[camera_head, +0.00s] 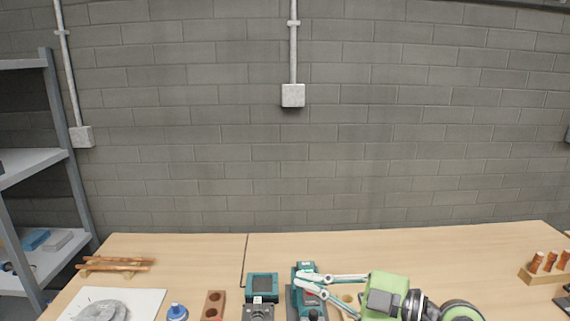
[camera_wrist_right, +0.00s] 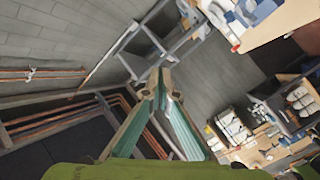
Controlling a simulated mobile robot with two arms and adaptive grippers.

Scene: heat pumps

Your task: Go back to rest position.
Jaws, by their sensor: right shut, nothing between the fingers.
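My right gripper (camera_head: 306,282) reaches in from the right over the wooden table (camera_head: 400,250) in the head view, with its green and grey wrist behind it. Its two fingers point left, and the tips are close together with nothing held. In the right wrist view the gripper (camera_wrist_right: 160,78) shows its green-sided fingers meeting at the tips, empty. In the head view the fingertips overlap a teal device (camera_head: 304,268) on the table; I cannot tell the height between them. My left gripper is not in view.
On the table are copper pipes (camera_head: 115,264), a white board (camera_head: 145,298) with a grey part, a blue bottle (camera_head: 177,312), a teal-framed meter (camera_head: 262,287) and a wooden holder with handles (camera_head: 530,275). A metal shelf (camera_head: 60,150) stands left. The table's rear is mostly clear.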

